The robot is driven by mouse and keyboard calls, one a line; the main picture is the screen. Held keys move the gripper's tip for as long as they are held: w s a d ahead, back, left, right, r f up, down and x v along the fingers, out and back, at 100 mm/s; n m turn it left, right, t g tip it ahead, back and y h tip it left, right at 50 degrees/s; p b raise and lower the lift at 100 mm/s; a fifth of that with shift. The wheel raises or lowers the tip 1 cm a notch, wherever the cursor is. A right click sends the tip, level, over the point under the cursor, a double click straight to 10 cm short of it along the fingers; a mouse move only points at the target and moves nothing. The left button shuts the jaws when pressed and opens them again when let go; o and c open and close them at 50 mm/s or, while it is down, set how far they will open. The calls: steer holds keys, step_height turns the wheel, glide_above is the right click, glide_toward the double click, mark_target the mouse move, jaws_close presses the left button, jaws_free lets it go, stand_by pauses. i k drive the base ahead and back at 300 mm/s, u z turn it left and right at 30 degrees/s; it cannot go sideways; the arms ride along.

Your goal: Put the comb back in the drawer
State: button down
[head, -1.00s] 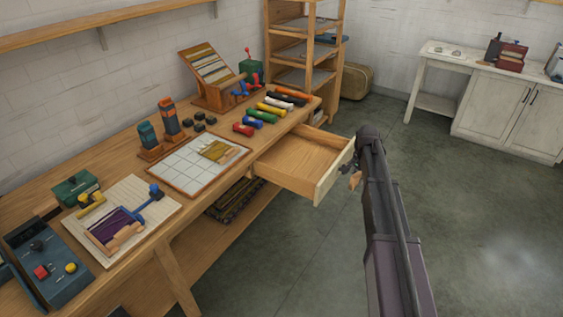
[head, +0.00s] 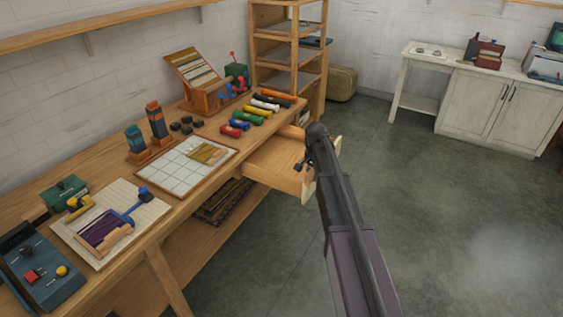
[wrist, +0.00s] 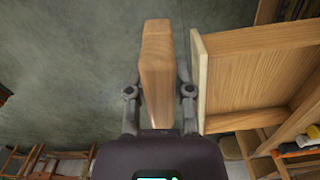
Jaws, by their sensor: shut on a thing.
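The comb (wrist: 157,70) is a light wooden piece standing between the two fingers of my gripper (wrist: 157,92) in the wrist view. My gripper is shut on it. The drawer (head: 274,165) is pulled out from the right end of the workbench and looks empty where I can see it. In the head view my gripper (head: 304,166) is at the drawer's front panel, and my arm covers part of that panel. The comb is hidden there. In the wrist view the drawer (wrist: 245,75) is to the right of the comb, with a gap between comb and front panel.
The workbench (head: 190,212) carries a tiled board (head: 185,168), several coloured skeins (head: 250,116), a small loom on a board (head: 150,212) and a blue control box (head: 50,285). A wooden shelf unit (head: 318,75) stands behind. The floor to the right is clear.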

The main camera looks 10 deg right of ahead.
mark_target(294, 175)
steer(key=z, duration=0.05)
steer(key=i, duration=1)
steer(key=u, duration=0.05)
